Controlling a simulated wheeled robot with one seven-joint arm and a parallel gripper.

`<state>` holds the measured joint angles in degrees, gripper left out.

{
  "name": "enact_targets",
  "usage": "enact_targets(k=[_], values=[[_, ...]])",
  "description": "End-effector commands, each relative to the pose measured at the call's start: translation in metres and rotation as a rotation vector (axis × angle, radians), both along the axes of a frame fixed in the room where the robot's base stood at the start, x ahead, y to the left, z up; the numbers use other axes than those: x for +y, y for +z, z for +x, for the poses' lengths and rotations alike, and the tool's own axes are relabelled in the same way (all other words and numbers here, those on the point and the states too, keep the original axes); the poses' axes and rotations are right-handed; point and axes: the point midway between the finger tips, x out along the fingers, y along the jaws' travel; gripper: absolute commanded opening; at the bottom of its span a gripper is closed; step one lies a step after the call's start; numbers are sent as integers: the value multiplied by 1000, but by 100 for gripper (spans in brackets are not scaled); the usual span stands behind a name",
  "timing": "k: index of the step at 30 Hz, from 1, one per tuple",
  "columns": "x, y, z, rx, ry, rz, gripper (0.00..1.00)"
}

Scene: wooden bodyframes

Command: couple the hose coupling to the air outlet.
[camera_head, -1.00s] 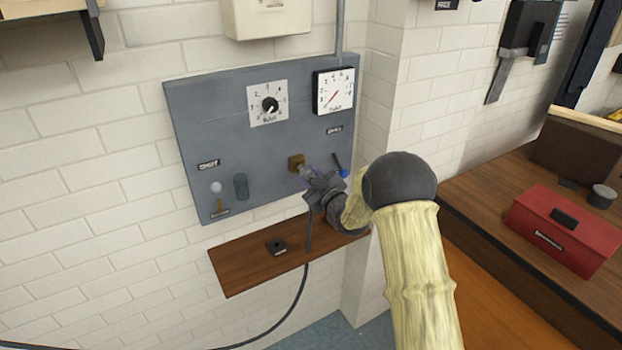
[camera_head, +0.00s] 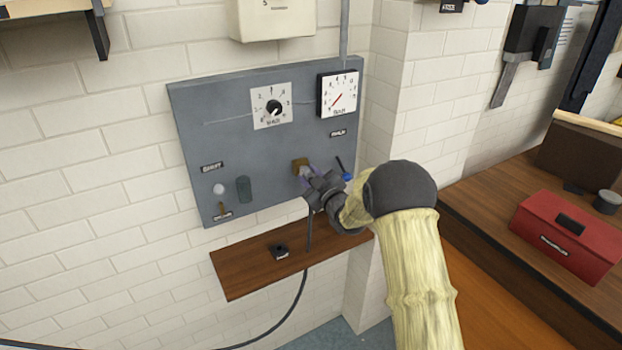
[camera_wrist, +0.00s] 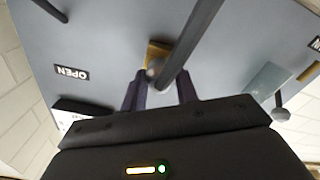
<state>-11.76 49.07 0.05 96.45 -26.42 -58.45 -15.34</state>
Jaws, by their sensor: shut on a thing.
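The brass air outlet (camera_head: 299,165) sits low on the grey wall panel. It also shows in the wrist view (camera_wrist: 155,52), just beyond my fingertips. My gripper (camera_head: 312,178) is at the outlet, its purple fingers (camera_wrist: 160,92) shut on the hose coupling (camera_wrist: 153,69), a small grey metal piece mostly hidden by the fingers and hose. The coupling points at the brass outlet and appears very close to it; I cannot tell whether they touch. The black hose (camera_head: 309,235) hangs from the coupling past the shelf and crosses the wrist view (camera_wrist: 195,40).
A blue-handled valve lever (camera_head: 346,172) is close right of my gripper. The panel (camera_head: 215,120) carries a dial (camera_head: 272,106) and a gauge (camera_head: 338,94). A wooden shelf (camera_head: 235,265) with a small black object (camera_head: 279,251) is below. A red toolbox (camera_head: 565,233) stands on the right bench.

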Motion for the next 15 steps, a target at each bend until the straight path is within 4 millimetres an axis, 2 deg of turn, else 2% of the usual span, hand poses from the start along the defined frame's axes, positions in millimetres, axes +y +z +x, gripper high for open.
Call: enact_targets(k=[5,6,9,10,15], values=[[2,0,3,-2,0,1,2],[3,0,4,-2,0,1,32],[2,1,3,-1,0,0,51],[2,0,3,-1,0,0,55],[2,0,3,-1,0,0,55]])
